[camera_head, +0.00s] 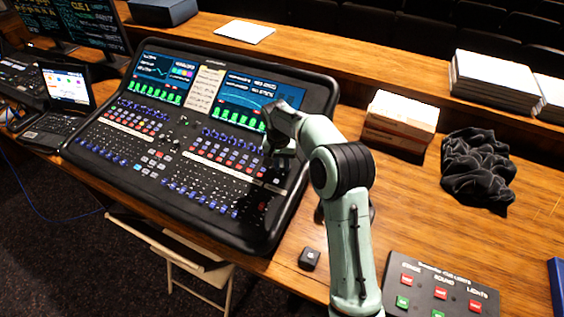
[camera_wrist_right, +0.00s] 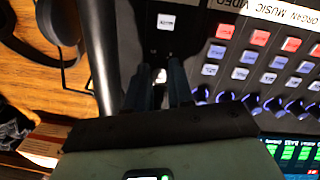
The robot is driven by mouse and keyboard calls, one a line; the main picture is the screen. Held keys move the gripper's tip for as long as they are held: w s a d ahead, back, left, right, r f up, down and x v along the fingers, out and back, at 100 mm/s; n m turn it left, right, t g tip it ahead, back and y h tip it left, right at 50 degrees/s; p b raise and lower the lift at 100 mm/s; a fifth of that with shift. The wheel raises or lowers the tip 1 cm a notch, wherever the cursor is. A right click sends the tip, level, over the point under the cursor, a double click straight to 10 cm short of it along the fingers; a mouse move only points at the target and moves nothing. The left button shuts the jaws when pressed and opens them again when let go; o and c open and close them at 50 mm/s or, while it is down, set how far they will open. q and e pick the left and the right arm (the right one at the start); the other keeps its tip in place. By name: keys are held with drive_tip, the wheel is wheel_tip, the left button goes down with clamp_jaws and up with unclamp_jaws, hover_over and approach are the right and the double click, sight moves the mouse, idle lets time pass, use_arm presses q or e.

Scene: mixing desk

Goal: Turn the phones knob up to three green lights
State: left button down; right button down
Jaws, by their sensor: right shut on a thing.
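The mixing desk (camera_head: 318,130) stands on the wooden table, with two lit screens and rows of knobs and faders. My right gripper (camera_head: 272,158) reaches down onto the desk's right side. In the right wrist view its dark fingers (camera_wrist_right: 160,85) are shut around a small knob (camera_wrist_right: 160,75), of which only a pale, bright bit shows between them. I take it for the phones knob, but no label on it can be read. Any green lights beside it are hidden or too small to tell. My left gripper is not in view.
A white button (camera_wrist_right: 165,22) lies just beyond the fingertips. Rows of lit buttons (camera_wrist_right: 262,38) and blue-ringed knobs are close on the right. Headphones (camera_wrist_right: 60,22) lie beside the desk. A cue-light box (camera_head: 440,272), black cloth (camera_head: 477,168) and boxed papers (camera_head: 400,122) occupy the table's right.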

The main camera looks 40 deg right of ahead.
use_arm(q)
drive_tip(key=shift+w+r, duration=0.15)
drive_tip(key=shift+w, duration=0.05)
use_arm(e)
drive_tip(key=shift+f+m, duration=0.1)
drive_tip(key=shift+m, duration=1)
drive_tip(key=c, duration=1)
unclamp_jaws()
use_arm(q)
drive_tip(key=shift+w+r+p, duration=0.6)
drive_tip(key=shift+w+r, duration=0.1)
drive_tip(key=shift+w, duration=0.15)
use_arm(e)
drive_tip(key=shift+a+r, duration=0.15)
drive_tip(key=shift+r, duration=2.1)
drive_tip(key=shift+a+r, duration=0.2)
drive_tip(key=shift+r, duration=2)
drive_tip(key=shift+a+r, duration=0.15)
drive_tip(key=shift+r, duration=2.1)
